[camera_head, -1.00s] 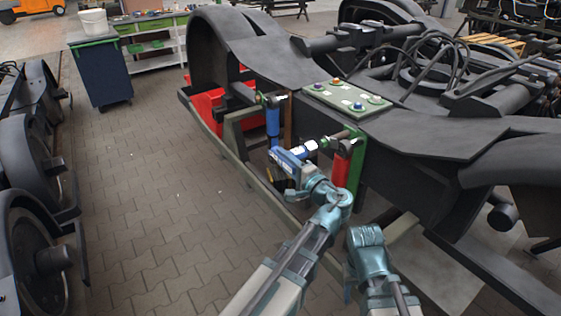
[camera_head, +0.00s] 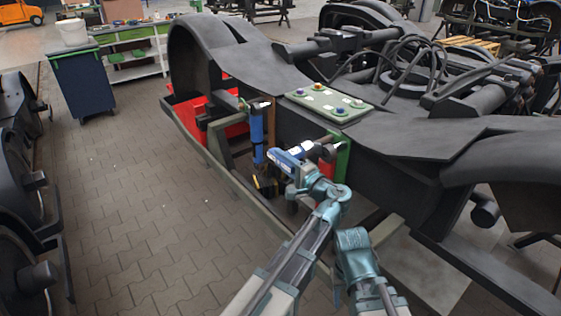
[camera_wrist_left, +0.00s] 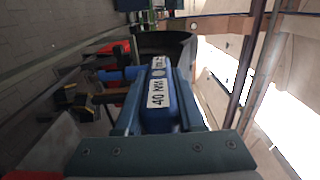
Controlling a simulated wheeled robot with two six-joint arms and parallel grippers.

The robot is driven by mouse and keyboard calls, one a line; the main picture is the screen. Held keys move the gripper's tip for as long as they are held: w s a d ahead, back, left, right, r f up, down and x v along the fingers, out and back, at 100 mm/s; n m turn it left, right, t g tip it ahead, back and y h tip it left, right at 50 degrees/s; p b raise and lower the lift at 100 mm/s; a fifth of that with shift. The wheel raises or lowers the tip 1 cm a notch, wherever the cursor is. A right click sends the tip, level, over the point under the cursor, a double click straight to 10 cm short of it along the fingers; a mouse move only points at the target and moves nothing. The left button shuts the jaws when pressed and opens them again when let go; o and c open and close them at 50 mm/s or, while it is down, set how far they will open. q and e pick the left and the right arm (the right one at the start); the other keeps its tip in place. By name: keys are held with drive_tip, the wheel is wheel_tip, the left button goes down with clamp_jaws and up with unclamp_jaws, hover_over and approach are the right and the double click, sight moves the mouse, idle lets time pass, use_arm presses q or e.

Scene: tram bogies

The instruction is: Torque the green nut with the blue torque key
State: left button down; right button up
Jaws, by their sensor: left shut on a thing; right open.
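My left gripper (camera_head: 290,166) is shut on a blue tool, the blue torque key (camera_head: 281,160). In the left wrist view the key (camera_wrist_left: 158,95) sits between both fingers, with a white label reading 40 Nm. In the head view its dark and white front part points right, to just before a red cylinder (camera_head: 327,169) and a green plate (camera_head: 343,160) on the bogie side. I cannot tell whether it touches anything there. I cannot make out the green nut clearly. My right arm shows at the lower middle, but its gripper fingers are not visible.
A blue upright cylinder (camera_head: 257,135) stands left of the key, by the frame. A yellow and black part (camera_head: 264,187) is below it. A panel with coloured knobs (camera_head: 327,104) lies on the dark bogie (camera_head: 410,140). Brick floor at left is clear.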

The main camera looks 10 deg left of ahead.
use_arm(q)
drive_tip(key=shift+f+b, duration=0.15)
drive_tip(key=shift+b, duration=0.45)
drive_tip(key=shift+t+y+b, duration=0.5)
drive_tip(key=shift+y+b, duration=0.1)
drive_tip(key=shift+b, duration=0.75)
